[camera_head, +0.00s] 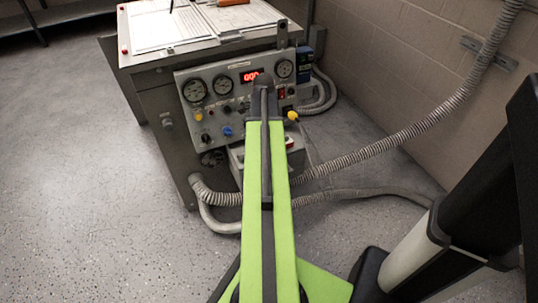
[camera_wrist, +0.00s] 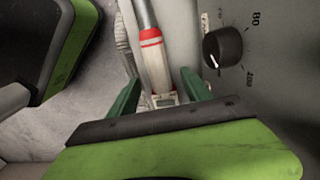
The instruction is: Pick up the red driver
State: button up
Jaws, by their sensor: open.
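In the wrist view, my gripper (camera_wrist: 160,77) is open, with its two green fingers spread apart. A pale cylindrical tool or fitting (camera_wrist: 154,62) with red bands and a grey shaft lies in the space between and beyond the fingers. I cannot tell whether it is the red driver or whether a finger touches it. In the head view, an orange-red handle-like object (camera_head: 234,3) lies on the bench top, cut off by the top edge. My arm reaches toward the control panel, and my gripper cannot be made out there.
A grey control panel (camera_head: 213,112) with gauges, knobs and a lit red display fronts the bench (camera_head: 180,150). A black dial knob (camera_wrist: 223,46) is close right of my gripper. Grey hoses (camera_head: 365,152) run to the right wall. The left floor is clear.

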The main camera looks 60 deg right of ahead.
notch_tip(320, 180, down, 4)
jog(key=shift+r+b, duration=0.2)
jog(key=shift+b, duration=0.9)
jog(key=shift+r, duration=0.2)
jog(key=shift+c, duration=0.3)
grip_shut()
